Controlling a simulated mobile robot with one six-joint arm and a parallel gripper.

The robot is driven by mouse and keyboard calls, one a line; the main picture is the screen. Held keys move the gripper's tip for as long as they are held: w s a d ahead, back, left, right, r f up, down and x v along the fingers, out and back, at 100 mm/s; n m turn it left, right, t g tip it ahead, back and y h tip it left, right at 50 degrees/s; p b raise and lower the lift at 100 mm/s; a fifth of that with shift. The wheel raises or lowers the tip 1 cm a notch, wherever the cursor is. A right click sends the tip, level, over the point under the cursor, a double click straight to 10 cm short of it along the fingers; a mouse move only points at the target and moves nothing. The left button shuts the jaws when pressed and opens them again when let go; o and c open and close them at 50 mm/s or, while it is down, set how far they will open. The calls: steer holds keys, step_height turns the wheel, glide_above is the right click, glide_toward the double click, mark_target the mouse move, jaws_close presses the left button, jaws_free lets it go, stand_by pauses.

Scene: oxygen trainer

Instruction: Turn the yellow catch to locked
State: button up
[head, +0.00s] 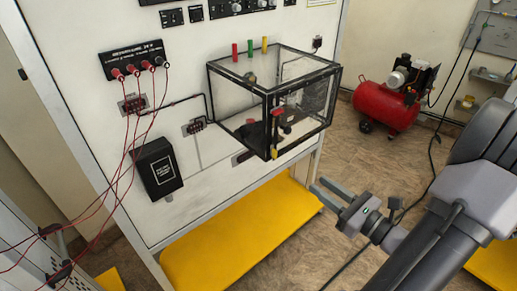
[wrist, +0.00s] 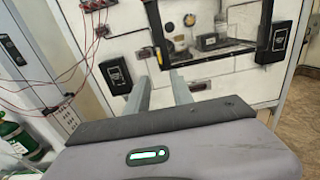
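The yellow catch (head: 275,153) is a small piece at the lower front corner of a clear box with black edges (head: 268,91). A red part (head: 277,113) sits just above it. The catch is too small to tell its exact setting. My gripper (head: 317,188) is open and empty, to the right of and below the box in the head view, apart from it. In the wrist view, the two fingers of my gripper (wrist: 160,76) stand apart and point toward the white panel.
The box stands out from a white panel (head: 228,180). A black box (head: 158,169) and red cables (head: 104,190) are to its left. A yellow shelf (head: 235,240) lies below. A red compressor (head: 386,105) stands behind right. Floor between gripper and panel looks clear.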

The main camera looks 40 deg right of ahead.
mark_target(274, 152)
steer(key=w+a, duration=0.1)
steer(key=w, duration=1.4)
steer(key=shift+w, duration=0.25)
steer(key=shift+a, duration=0.1)
jaws_close()
